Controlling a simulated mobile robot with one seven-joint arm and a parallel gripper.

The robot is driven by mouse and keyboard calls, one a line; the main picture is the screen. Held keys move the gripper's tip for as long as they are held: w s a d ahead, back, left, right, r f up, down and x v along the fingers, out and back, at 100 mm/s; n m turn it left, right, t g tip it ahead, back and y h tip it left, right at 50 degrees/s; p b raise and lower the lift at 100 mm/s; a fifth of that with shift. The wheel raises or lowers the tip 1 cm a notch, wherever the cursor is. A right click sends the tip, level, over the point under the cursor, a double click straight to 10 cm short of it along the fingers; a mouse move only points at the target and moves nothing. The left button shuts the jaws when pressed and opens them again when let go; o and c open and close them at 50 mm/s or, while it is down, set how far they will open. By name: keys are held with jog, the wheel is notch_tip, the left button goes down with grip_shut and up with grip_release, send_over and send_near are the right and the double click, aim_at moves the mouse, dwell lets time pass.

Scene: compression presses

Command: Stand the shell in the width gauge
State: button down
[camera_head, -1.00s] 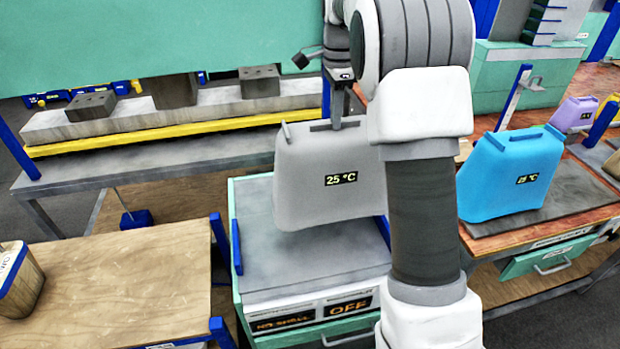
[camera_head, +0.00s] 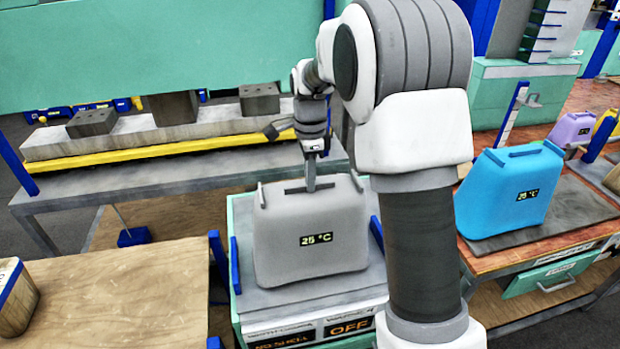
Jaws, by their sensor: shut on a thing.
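The grey shell (camera_head: 308,245), marked 25 °C, is upright over the width gauge, between its two blue side posts. The gauge (camera_head: 262,300) has a grey top on a teal body, with black displays on its front reading NO SHELL and OFF. I cannot tell whether the shell's bottom touches the grey top. My gripper (camera_head: 311,183) points down and is shut on the shell's top handle. The fingertips are partly hidden at the handle.
A blue shell (camera_head: 510,190) stands on a dark mat on the right bench, with a purple shell (camera_head: 572,130) behind it. A wooden table (camera_head: 120,300) is at left, mostly clear. A large press with a yellow-edged bed (camera_head: 160,145) stands behind.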

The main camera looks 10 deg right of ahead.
jog(key=shift+f, duration=0.1)
jog(key=c, duration=1)
grip_release()
jog(key=shift+o, duration=0.2)
notch_tip(320, 180, up, 11)
jog(key=s+r+n+t, duration=0.2)
jog(key=s+r+n, duration=0.35)
jog(key=s, duration=0.25)
jog(key=s+f+n+t, duration=0.1)
jog(key=s+f+n, duration=0.1)
jog(key=s+n, duration=0.4)
jog(key=s+f+n+t, duration=0.1)
jog(key=s+n, duration=0.5)
jog(key=s, duration=0.8)
jog(key=shift+s+f+t+p, duration=0.2)
jog(key=shift+f+t+p, duration=0.15)
jog(key=shift+t, duration=0.45)
